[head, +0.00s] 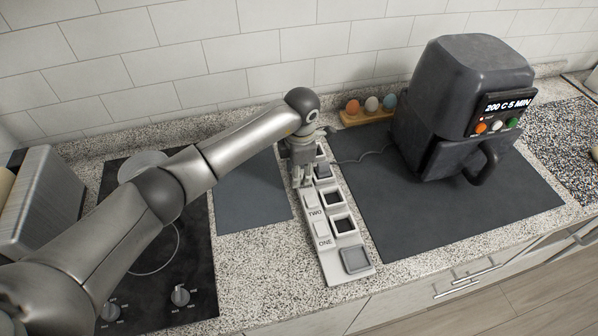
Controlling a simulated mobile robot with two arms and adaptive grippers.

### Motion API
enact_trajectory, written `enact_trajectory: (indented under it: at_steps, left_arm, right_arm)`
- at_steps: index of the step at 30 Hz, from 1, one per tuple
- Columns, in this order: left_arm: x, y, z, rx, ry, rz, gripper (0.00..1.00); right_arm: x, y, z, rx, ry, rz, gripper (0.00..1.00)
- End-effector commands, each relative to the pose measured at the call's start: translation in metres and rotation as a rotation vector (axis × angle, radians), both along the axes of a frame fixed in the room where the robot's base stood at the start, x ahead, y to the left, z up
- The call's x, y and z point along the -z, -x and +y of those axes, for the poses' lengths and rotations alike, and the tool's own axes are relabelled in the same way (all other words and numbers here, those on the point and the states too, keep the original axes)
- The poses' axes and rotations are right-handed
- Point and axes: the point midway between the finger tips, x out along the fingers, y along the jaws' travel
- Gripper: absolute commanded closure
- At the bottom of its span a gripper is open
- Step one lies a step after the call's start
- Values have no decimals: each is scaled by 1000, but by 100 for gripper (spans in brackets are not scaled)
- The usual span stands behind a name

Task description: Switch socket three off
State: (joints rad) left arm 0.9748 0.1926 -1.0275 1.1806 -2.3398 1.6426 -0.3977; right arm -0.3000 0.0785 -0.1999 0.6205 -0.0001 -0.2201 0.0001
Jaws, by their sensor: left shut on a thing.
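A pale power strip (329,266) lies on the counter, running away from the front edge. The labels ONE (324,242) and TWO (315,213) are readable beside its nearer sockets. Dark square socket openings (344,225) show along its right side, and a grey square (354,260) is at the near end. My left gripper (302,183) points down at the strip just beyond TWO, at the third position. It is shut at a switch there; the gripper hides this switch and its label, so its setting cannot be seen. My right gripper is not in view.
A dark air fryer (449,100) stands on a dark mat (500,205) to the right. An egg holder (366,117) with three eggs is behind the strip. A cable (365,157) runs near the strip.

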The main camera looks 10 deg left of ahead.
Motion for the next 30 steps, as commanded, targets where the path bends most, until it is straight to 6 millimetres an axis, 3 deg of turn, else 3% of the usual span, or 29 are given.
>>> enact_trajectory:
  at_steps: [4, 16, 17, 21, 30]
  left_arm:
    - [3, -3, 2, -2, 20, 52, 88]
    - [0, -2, 1, -1, 32, 77, 88]
    - [0, -2, 1, -1, 32, 77, 61]
    - [0, -2, 1, -1, 32, 75, 43]
    - [-1, -2, 1, 0, 32, 75, 43]
  right_arm:
    - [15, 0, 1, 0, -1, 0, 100]
    - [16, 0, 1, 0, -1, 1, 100]
    - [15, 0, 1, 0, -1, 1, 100]
    - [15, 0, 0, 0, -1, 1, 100]
    - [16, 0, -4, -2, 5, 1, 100]
